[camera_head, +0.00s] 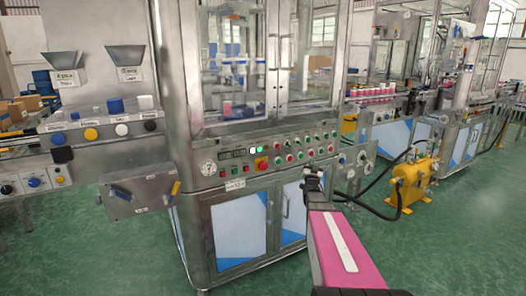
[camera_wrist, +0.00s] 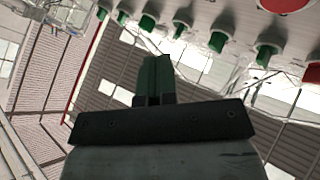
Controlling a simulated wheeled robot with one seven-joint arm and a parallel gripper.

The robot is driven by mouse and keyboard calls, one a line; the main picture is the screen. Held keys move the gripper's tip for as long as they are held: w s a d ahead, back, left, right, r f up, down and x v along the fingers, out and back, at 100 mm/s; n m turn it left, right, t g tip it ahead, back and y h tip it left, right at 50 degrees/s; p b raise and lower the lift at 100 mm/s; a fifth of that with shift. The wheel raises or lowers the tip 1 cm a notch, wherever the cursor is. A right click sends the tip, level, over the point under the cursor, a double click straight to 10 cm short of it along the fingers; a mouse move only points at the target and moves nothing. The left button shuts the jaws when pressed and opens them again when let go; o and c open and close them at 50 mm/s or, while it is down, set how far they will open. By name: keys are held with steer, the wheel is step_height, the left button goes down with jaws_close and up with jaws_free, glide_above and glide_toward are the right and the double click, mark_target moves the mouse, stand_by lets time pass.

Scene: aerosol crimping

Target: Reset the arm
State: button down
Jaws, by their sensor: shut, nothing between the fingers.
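My gripper (camera_head: 314,172) is in front of the control panel (camera_head: 236,166) of the crimping machine in the head view, near the panel's lower right part. In the wrist view, my gripper (camera_wrist: 155,68) shows as shut dark fingers with nothing between them. Green knobs (camera_wrist: 185,18) of the panel are close by, above the fingers. Part of a red button (camera_wrist: 288,3) shows at the top right. I cannot tell whether the fingers touch any knob.
A gauge (camera_head: 208,168) and a red emergency button (camera_head: 261,163) sit on the panel. A yellow pump (camera_head: 413,182) with black hoses stands on the floor at the right. A side console (camera_head: 85,134) with hoppers is at the left. The green floor (camera_head: 110,262) in front is clear.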

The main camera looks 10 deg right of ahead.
steer(key=s+a+f+n+g+y, duration=0.25)
steer(key=s+a+f+g, duration=0.2)
steer(key=a+f, duration=0.25)
steer(key=s+a+f+n+g+y, duration=0.1)
steer(key=s+a+f+g+y, duration=0.25)
steer(key=a+f+g, duration=0.35)
steer(key=s+a+f+n+g, duration=0.1)
steer(key=s+a+f+g, duration=0.1)
steer(key=s, duration=0.6)
steer(key=s+a+f+g, duration=0.3)
steer(key=s+a+g, duration=0.1)
steer(key=s, duration=0.4)
steer(key=s+a+f+n+g+y, duration=0.1)
steer(key=s+a+f+g, duration=0.1)
steer(key=s+g, duration=0.3)
steer(key=s+a, duration=0.1)
steer(key=s, duration=0.1)
steer(key=shift+s+a+f+n, duration=0.15)
steer(key=shift+s+a+n, duration=0.15)
steer(key=shift+s+n, duration=0.1)
